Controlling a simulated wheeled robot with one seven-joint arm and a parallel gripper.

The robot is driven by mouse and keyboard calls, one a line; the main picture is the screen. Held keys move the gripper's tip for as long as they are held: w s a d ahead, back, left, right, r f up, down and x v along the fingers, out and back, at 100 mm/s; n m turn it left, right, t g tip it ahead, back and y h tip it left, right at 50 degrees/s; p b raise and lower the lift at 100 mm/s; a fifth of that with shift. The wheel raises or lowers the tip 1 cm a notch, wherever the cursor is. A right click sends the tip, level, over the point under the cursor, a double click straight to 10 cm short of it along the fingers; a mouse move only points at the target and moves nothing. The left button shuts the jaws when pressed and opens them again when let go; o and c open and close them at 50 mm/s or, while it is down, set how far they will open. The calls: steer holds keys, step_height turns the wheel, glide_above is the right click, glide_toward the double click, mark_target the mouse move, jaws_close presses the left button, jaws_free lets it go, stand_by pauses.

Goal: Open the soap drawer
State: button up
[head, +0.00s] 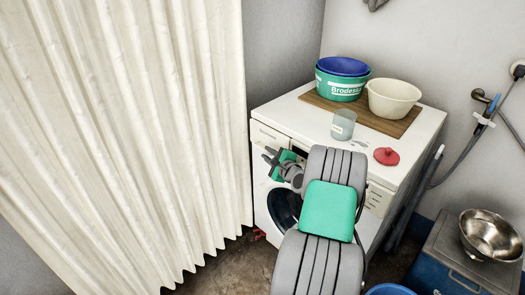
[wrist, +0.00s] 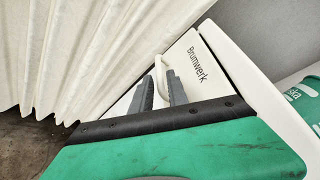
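The white washing machine (head: 262,198) stands against the wall, its front turned to the left and toward me. The soap drawer (head: 268,133) is at the upper left of its front and looks flush with it. In the wrist view the drawer front (wrist: 198,55) bears the word "Brumwerk", and a pale curved handle (wrist: 159,72) stands out from it. My gripper (head: 266,153) is just in front of the drawer, slightly low. Its two grey fingers (wrist: 160,85) are apart, with the handle seen between and just beyond their tips. Contact with the handle cannot be told.
A cream curtain (head: 120,130) hangs close on the left. On the machine's top are a wooden board (head: 385,124), green and blue tubs (head: 342,85), a cream bowl (head: 393,97), a cup (head: 343,125) and a red lid (head: 386,156). A blue chest (head: 450,270) with a steel bowl (head: 488,235) stands right.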

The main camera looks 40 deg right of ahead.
mark_target(264, 151)
steer(key=x, duration=0.5)
steer(key=shift+c, duration=0.3)
jaws_close()
steer(key=shift+f, duration=0.1)
stand_by(0.9)
